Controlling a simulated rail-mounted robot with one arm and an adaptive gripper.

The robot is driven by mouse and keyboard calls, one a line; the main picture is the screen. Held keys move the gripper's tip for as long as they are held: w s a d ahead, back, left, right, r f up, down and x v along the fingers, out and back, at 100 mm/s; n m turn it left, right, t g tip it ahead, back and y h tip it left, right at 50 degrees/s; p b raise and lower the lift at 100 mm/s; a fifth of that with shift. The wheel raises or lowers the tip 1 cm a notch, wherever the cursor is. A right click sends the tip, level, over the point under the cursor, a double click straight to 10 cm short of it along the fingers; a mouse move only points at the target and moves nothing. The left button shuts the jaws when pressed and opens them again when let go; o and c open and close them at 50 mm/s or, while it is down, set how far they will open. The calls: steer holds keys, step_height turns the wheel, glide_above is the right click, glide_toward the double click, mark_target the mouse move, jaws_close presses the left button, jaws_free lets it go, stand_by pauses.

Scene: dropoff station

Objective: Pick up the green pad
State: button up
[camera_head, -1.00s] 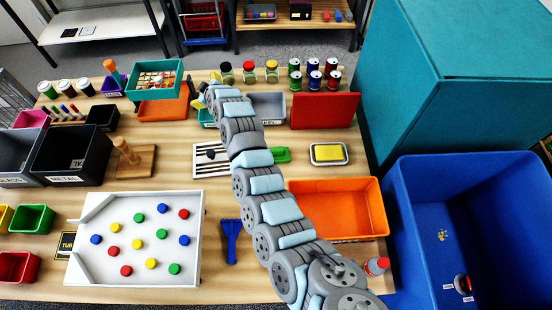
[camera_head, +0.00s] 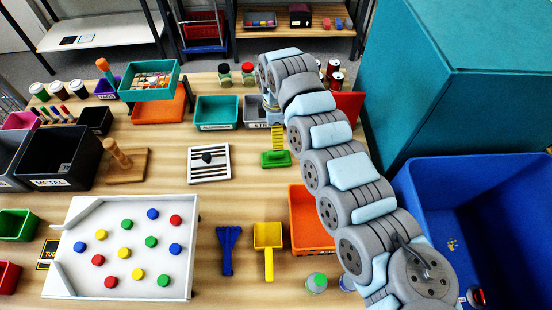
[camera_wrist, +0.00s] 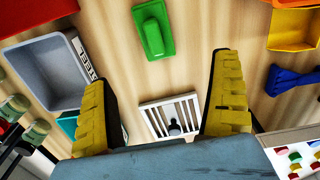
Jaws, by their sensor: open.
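The green pad (camera_head: 275,159) lies on the wooden table, right of the striped white rack. It has a raised block on top. In the wrist view the green pad (camera_wrist: 153,31) shows at the top centre, beyond the fingertips. My gripper (camera_head: 278,140) hangs just behind the pad in the head view, with yellow fingers pointing down. In the wrist view my gripper (camera_wrist: 160,85) has its two yellow fingers wide apart with nothing between them, and the pad is apart from both.
The slotted white rack (camera_head: 209,176) is left of the pad, and also shows between the fingers (camera_wrist: 150,107). A grey bin (camera_wrist: 45,72) is near the left finger. An orange bin (camera_head: 303,226) and yellow scoop (camera_head: 268,236) stand in front. Bare table surrounds the pad.

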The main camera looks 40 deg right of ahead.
mark_target(276, 158)
step_height(276, 158, down, 10)
steer(key=shift+a+f, duration=0.1)
steer(key=shift+f, duration=0.05)
steer(key=shift+w+d+f+b, duration=0.15)
steer(key=shift+d+f+b, duration=0.05)
steer(key=shift+f, duration=0.65)
steer(key=shift+w+d+f+b, duration=0.15)
steer(key=shift+d+f, duration=0.05)
steer(key=shift+f, duration=1.6)
steer(key=c, duration=1.3)
